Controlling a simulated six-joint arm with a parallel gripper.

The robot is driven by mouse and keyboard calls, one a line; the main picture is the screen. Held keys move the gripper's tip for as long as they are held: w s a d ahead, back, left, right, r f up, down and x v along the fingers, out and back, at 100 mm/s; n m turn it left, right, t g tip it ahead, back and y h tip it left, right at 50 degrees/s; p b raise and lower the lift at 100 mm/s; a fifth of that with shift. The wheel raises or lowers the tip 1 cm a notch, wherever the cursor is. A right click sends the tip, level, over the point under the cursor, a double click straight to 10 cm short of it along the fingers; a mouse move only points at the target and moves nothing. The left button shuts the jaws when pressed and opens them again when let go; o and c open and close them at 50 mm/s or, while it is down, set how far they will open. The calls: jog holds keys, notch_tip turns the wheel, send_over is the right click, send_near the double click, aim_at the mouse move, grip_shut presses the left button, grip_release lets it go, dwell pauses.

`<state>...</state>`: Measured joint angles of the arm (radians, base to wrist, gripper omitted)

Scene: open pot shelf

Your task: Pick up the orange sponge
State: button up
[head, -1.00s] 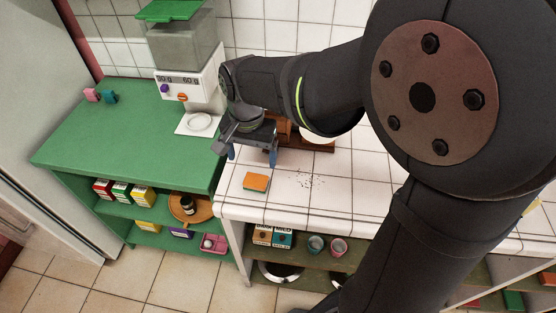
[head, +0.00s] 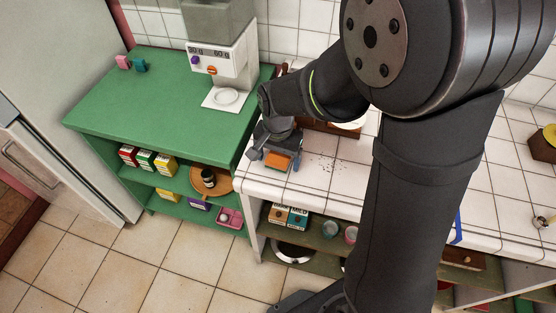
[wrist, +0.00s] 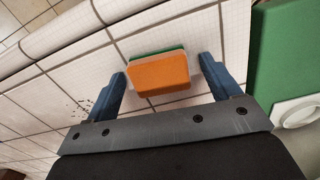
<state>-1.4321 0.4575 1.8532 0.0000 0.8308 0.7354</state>
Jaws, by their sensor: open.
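The orange sponge (wrist: 158,76) has a green layer along its far edge. In the wrist view it lies between the two blue fingers of my gripper (wrist: 168,82), with a gap on each side. In the head view the sponge (head: 279,161) shows on the white tiled counter (head: 322,181) near its left front corner. My gripper (head: 277,160) is open there, with a finger to each side of the sponge. I cannot tell how far the fingertips are above the tiles.
Dark crumbs (head: 322,164) lie on the tiles to the right of the sponge. A green cabinet (head: 150,95) adjoins on the left, bearing a white dispenser (head: 224,62). The counter's front edge is close to the sponge.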

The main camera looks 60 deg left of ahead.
aim_at(282, 158)
jog(key=c, duration=1.1)
jog(key=shift+o, duration=0.2)
jog(key=shift+r, duration=0.5)
jog(key=r, duration=0.3)
jog(key=shift+w+d+r, duration=0.3)
jog(key=shift+w+r, duration=0.1)
jog(key=w+d+r, duration=0.6)
jog(key=w+d, duration=0.1)
jog(key=w, duration=0.1)
jog(key=shift+r, duration=0.15)
jog(key=shift+d, duration=0.1)
